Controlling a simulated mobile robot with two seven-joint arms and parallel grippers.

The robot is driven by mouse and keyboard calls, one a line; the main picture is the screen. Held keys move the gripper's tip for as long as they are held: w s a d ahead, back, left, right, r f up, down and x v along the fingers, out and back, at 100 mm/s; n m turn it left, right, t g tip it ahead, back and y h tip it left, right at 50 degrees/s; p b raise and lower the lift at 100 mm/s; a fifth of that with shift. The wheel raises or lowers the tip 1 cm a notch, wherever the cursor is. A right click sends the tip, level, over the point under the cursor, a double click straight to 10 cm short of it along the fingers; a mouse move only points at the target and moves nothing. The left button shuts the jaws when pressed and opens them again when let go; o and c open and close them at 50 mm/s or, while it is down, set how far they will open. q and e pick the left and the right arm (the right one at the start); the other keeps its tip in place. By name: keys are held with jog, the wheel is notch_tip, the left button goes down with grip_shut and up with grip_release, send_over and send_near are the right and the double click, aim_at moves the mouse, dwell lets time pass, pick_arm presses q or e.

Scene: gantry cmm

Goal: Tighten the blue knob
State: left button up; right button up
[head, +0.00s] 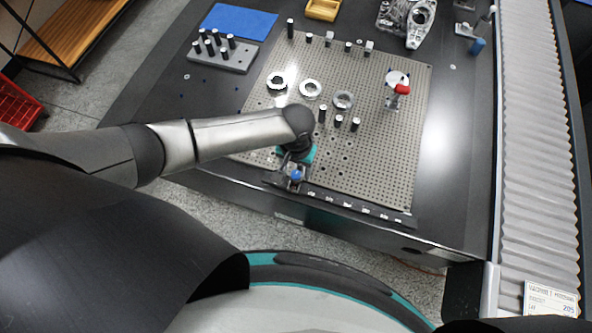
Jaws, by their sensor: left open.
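The blue knob (297,174) is a small round blue piece at the front edge of the perforated plate (400,150), by the dark rail with white labels. My left gripper (296,181) reaches down over this spot from the end of my left arm, with its jaws open around or just beside the knob. I cannot tell whether the fingers touch it. The wrist hides part of the plate behind the knob. My right gripper is out of view.
Three metal rings (311,89), several black pins (339,121) and a red-handled clamp (401,89) stand on the plate. A grey block with black pegs (222,56), a blue mat (239,21) and a metal casting (408,20) lie behind. A ribbed bellows cover (535,140) runs along the right.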

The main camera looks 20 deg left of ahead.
pick_arm(q)
jog(key=shift+f, duration=0.55)
grip_shut()
